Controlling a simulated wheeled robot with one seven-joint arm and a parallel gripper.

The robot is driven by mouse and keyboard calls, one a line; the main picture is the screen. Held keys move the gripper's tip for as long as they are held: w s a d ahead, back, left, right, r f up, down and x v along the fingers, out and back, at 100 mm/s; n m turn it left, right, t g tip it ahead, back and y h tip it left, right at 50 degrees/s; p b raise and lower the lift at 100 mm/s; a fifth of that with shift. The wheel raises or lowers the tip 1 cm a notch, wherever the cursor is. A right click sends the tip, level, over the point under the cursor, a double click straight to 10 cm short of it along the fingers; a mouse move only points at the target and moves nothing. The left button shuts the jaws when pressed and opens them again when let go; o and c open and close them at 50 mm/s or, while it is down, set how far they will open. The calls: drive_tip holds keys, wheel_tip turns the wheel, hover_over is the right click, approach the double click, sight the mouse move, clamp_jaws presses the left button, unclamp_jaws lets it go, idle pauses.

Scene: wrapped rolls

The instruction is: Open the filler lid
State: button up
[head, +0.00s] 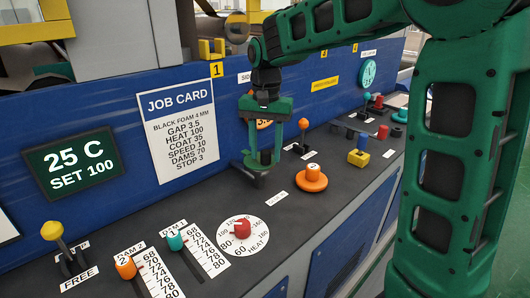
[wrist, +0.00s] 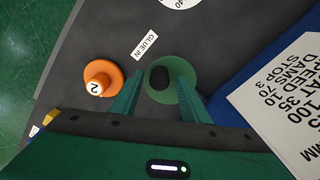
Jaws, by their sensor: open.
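A round green lid (wrist: 172,66) with a black knob (wrist: 159,77) lies on the dark console top, beside a white "GLUE IN" label (wrist: 145,40). I take it to be the filler lid, and it looks flat on the console. In the head view the lid (head: 262,166) is partly hidden by my gripper (head: 272,152), which points down over it. In the wrist view my gripper (wrist: 160,88) is open, with one green finger on each side of the knob. I cannot tell whether the fingers touch the knob.
An orange disc with a raised knob marked 2 (head: 311,178) sits to the right of the lid. The red heat dial (head: 243,230) and sliders stand in front. An orange-topped lever (head: 303,124) rises behind. The blue back panel carries a job card (head: 178,125).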

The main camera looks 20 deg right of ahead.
drive_tip(key=shift+f, duration=0.35)
drive_tip(key=shift+c, duration=0.7)
